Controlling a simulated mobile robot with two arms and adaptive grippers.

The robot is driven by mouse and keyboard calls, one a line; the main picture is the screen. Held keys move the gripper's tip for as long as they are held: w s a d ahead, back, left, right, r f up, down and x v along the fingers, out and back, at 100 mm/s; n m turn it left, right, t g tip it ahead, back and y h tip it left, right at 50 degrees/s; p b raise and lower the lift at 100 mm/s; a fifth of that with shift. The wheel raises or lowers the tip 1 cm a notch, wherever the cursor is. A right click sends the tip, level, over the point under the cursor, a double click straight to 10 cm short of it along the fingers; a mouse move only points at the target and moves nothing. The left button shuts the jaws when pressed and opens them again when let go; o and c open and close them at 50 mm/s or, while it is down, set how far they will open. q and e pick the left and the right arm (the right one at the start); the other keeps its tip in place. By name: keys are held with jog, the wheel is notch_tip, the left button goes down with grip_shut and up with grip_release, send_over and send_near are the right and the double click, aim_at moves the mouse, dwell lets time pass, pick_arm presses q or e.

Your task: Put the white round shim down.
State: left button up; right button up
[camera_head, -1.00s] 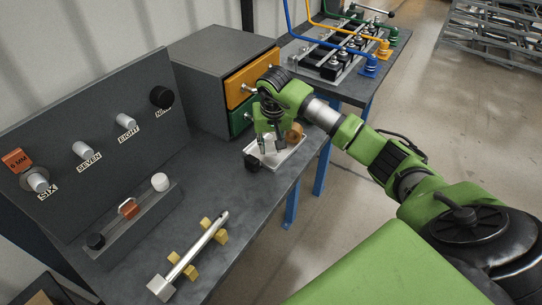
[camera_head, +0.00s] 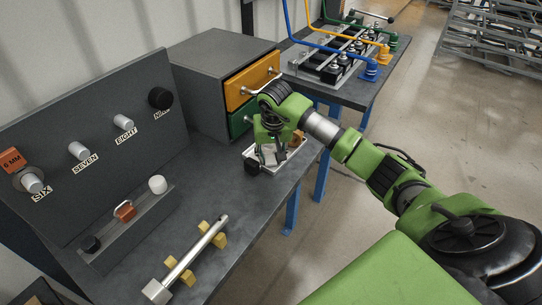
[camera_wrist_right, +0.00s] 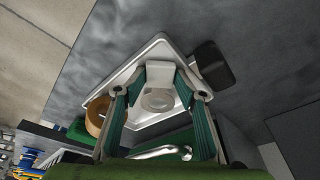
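The white round shim (camera_wrist_right: 158,100) shows in the right wrist view as a pale disc with a pale block-like part at its far end. My right gripper (camera_wrist_right: 160,75) has its fingertips on both sides of that block and appears shut on it. The shim is over or in a white tray (camera_wrist_right: 140,62); I cannot tell whether it touches the floor. In the head view my right gripper (camera_head: 270,152) points down into the tray (camera_head: 292,156), and its fingers mostly hide the shim. My left gripper is not in view.
A brown ring (camera_head: 298,138) sits at the tray's far side and a black block (camera_head: 251,166) at its near-left corner. A drawer cabinet (camera_head: 215,75) stands behind. A labelled peg board (camera_head: 85,135), a small rack (camera_head: 125,232) and a metal rod on yellow supports (camera_head: 190,258) are left.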

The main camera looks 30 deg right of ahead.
jog(key=shift+s+a+f, duration=0.15)
jog(key=shift+s+f, duration=0.1)
jog(key=shift+f, duration=0.1)
jog(key=shift+r+p, duration=0.25)
jog(key=shift+p, duration=0.1)
jog(key=d+b+v, duration=0.1)
jog(key=v, duration=1.1)
jog(key=shift+w+a+r, duration=0.25)
jog(key=shift+a+r, duration=0.1)
jog(key=shift+a, duration=0.1)
jog(key=shift+f, duration=0.1)
